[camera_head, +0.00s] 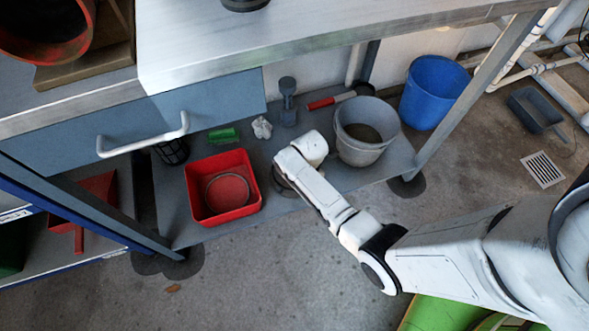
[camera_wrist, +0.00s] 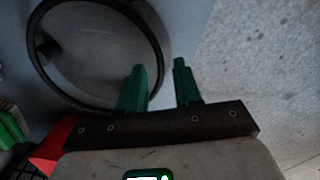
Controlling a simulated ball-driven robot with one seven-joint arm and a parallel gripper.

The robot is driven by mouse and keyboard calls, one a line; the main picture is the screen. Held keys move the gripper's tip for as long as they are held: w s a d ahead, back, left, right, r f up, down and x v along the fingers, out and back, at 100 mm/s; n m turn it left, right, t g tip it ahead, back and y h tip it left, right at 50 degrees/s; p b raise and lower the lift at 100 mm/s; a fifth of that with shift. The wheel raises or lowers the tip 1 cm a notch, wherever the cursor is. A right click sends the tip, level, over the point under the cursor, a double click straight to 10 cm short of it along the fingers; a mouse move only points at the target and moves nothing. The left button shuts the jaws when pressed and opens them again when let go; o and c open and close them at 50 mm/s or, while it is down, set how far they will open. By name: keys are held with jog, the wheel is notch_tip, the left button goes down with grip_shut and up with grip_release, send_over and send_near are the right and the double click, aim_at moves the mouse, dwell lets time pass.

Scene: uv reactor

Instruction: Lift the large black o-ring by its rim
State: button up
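The large black o-ring (camera_wrist: 159,46) lies flat on a grey surface in the upper left of the wrist view. My gripper (camera_wrist: 159,65) has two green fingers standing apart, with nothing held between them. In the picture, the left fingertip is over the inside of the ring and the right fingertip is outside it, with the near right rim between them. Whether either finger touches the rim, I cannot tell. In the head view a dark curved edge, apparently the o-ring (camera_head: 280,184), shows on the lower shelf, mostly hidden by my wrist; my fingers are hidden there.
A red bin (camera_head: 243,204) holding a round piece stands left of my wrist. A grey bucket (camera_head: 362,157) stands close on the right, a blue bucket (camera_head: 434,92) farther right. A green block (camera_head: 223,135) lies behind. The bench top (camera_head: 330,32) overhangs the shelf.

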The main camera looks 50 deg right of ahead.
jog(key=shift+f, duration=0.2)
dwell(0.4)
grip_shut()
